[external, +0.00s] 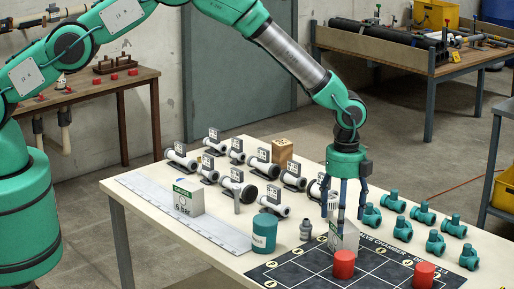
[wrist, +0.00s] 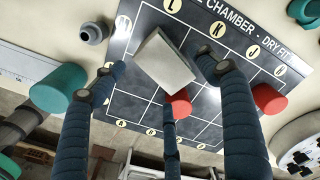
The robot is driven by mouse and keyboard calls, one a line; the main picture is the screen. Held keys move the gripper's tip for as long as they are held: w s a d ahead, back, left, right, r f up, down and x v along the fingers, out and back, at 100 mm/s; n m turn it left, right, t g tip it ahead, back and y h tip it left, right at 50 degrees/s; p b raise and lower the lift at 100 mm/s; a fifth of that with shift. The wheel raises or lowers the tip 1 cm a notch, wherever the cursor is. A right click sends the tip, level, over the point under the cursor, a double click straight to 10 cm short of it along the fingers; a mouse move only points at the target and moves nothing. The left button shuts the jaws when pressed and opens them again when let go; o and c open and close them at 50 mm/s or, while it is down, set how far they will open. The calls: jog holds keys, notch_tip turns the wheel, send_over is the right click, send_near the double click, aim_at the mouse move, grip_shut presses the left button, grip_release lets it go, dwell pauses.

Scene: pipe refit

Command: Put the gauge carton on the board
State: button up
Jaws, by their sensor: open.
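A white carton (external: 188,199) with a green band, marked GAUGE and "6 bar", stands on the table at left, across the pale ruled strip. A second pale box (external: 345,239) stands on the dark gridded board (external: 290,267), under my gripper (external: 343,212); its label is too hidden to read. In the wrist view this box (wrist: 164,62) sits skewed to the grid, between the spread fingers of my gripper (wrist: 165,82). The gripper is open. I cannot tell whether any finger touches the box.
Red cylinders (external: 344,266) (external: 423,275) stand on the board near the box. A teal canister (external: 264,232) and a grey fitting (external: 306,229) stand left of the board. Teal valves (external: 436,242) line the right, pipe pieces (external: 236,190) and a wooden block (external: 282,150) the back.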

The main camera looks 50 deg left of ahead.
jog(key=shift+r, duration=2.8)
